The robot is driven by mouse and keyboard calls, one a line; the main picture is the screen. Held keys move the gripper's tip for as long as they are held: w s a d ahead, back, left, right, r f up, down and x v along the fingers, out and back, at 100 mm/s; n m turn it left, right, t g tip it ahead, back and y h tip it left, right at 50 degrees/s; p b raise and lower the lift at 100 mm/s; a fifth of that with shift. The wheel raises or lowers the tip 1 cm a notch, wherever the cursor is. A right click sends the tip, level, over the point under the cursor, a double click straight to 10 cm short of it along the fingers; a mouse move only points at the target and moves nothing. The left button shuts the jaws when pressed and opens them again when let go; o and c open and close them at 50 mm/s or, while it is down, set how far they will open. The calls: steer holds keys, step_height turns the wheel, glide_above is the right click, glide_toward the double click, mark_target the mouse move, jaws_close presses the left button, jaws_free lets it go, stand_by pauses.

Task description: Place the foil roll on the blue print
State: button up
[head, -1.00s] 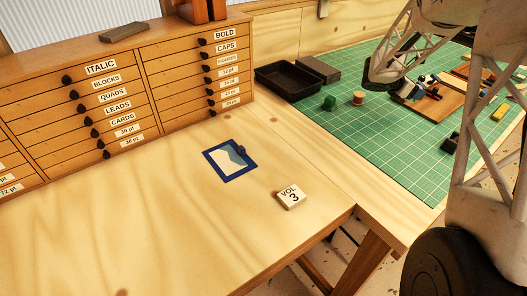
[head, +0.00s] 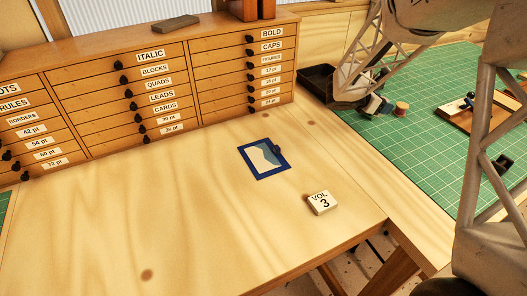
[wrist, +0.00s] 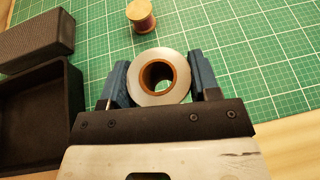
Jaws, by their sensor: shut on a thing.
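The blue print (head: 285,166), a small blue-bordered sheet with a pale picture, lies flat on the light wooden bench. A small dark object (head: 277,149) sits at its upper right edge. My gripper (wrist: 160,70) is shut on the foil roll (wrist: 181,74), a silvery ring with a brown core whose open end faces the wrist camera. The blue fingers press on its two sides. In the head view my gripper (head: 376,104) is at the back right over the green mat, beyond and right of the print; the roll there is small and unclear.
The black tray (wrist: 72,100) and a dark grey block (wrist: 35,38) are beside my gripper. A reddish spool (head: 402,108) stands on the green mat (head: 425,150). The VOL 3 block (head: 322,203) lies near the print. A drawer cabinet (head: 90,60) stands behind; the bench left of the print is clear.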

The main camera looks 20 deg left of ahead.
mark_target(263, 157)
steer(key=s+a+n, duration=0.1)
steer(key=s+a, duration=0.2)
steer(key=a, duration=0.3)
steer(key=s+a+f+n+t+y, duration=0.1)
steer(key=s+a, duration=0.3)
steer(key=a, duration=0.2)
steer(key=s+a+t+y, duration=0.1)
steer(key=s+a, duration=0.2)
steer(key=a, duration=0.3)
steer(key=shift+s+f+n, duration=0.25)
steer(key=shift+s+n, duration=0.15)
steer(key=s+a+n+y, duration=0.1)
steer(key=s+a, duration=0.3)
steer(key=s, duration=0.1)
steer(key=s+a+f+n+t+y, duration=0.1)
steer(key=s+a, duration=0.4)
steer(key=s+a+n+t+y, duration=0.1)
steer(key=s+a, duration=0.3)
steer(key=s, duration=0.1)
steer(key=shift+s+a+f+y, duration=0.15)
steer(key=shift+a+f+y, duration=0.05)
steer(key=shift+f+y, duration=0.1)
steer(key=shift+f, duration=0.2)
steer(key=shift+f, duration=1.3)
steer(key=o, duration=1)
steer(key=shift+f, duration=0.1)
